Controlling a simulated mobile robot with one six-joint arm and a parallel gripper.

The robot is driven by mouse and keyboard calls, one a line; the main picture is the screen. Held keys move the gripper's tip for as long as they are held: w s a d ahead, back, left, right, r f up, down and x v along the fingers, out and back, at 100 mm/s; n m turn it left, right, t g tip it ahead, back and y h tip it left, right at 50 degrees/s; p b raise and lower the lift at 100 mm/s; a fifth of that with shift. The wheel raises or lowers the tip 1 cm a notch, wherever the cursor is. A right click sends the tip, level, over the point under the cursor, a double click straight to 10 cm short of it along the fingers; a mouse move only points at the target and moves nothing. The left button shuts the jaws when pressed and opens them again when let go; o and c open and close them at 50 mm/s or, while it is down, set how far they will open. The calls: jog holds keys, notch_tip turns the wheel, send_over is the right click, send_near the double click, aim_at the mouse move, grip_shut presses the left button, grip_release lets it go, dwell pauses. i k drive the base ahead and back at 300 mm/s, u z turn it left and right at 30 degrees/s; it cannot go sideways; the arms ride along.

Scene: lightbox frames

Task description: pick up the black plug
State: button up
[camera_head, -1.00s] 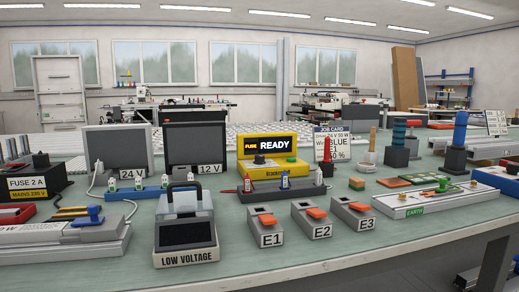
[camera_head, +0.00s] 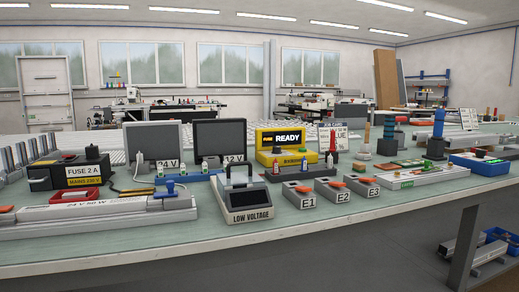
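A small black knob-like piece (camera_head: 92,152), which looks like the black plug, stands on top of the black box labelled FUSE 2 A (camera_head: 70,172) at the left of the bench. It is too small to tell whether it is plugged in or only resting there. My gripper is not in view.
The long green bench (camera_head: 290,222) has a free strip along its front edge. A LOW VOLTAGE case (camera_head: 248,202) with a raised handle stands near that edge. Grey 24 V (camera_head: 153,143) and black 12 V (camera_head: 219,139) panels stand behind. A long grey rail (camera_head: 110,217) lies front left.

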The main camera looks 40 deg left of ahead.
aim_at(92, 151)
jog(key=k, duration=1.6)
jog(key=u, duration=1.75)
jog(key=i, duration=0.9)
jog(key=u, duration=0.05)
